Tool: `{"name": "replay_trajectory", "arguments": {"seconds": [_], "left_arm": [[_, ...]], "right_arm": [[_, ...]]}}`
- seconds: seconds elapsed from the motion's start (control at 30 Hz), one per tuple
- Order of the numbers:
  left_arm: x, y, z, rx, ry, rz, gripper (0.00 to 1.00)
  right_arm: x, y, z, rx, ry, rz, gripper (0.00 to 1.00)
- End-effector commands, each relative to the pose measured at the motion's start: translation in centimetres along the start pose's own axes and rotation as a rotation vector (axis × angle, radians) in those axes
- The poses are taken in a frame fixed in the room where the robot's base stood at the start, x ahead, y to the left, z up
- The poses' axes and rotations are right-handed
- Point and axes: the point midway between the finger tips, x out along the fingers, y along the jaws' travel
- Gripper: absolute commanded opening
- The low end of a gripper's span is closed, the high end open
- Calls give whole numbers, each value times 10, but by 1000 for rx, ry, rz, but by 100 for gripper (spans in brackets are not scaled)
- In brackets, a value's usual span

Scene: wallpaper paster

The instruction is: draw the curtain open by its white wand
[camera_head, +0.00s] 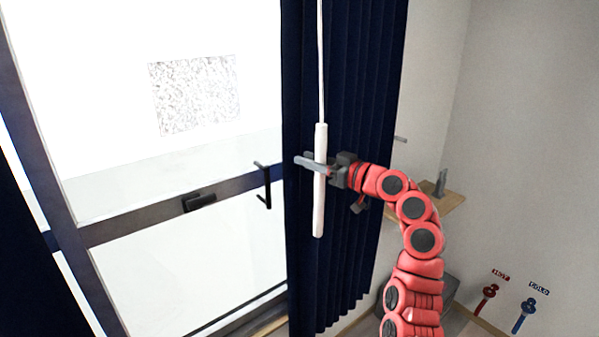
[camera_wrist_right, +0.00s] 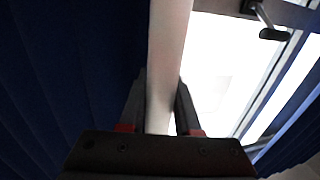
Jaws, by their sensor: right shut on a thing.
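The white wand (camera_head: 319,210) hangs upright on a thin cord in front of the dark blue curtain (camera_head: 350,260). The curtain is gathered in folds to the right of the bright window. My right gripper (camera_head: 318,165) is shut on the wand's thick handle, around its upper middle. In the right wrist view the wand (camera_wrist_right: 167,60) runs between the two fingers (camera_wrist_right: 158,110), with the curtain (camera_wrist_right: 70,70) on the left and the window on the right. My left gripper is not in view.
The window frame (camera_head: 150,213) has a black handle (camera_head: 266,185) just left of the curtain and a dark latch (camera_head: 199,201). Another dark curtain piece (camera_head: 20,230) hangs at the far left. A wooden shelf (camera_head: 445,200) and red and blue taps (camera_head: 487,297) are at the right wall.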

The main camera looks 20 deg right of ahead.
Motion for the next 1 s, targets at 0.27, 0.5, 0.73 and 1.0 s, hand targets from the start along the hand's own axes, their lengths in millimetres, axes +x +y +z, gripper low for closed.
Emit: {"name": "replay_trajectory", "arguments": {"seconds": [0.27,0.5,0.73,1.0], "left_arm": [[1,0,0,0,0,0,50],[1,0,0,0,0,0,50],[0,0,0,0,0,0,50],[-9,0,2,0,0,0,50]], "right_arm": [[0,1,-1,0,1,2,0],[0,0,-1,0,0,1,62],[-1,1,0,0,0,1,62],[-41,3,2,-2,2,7,62]]}}
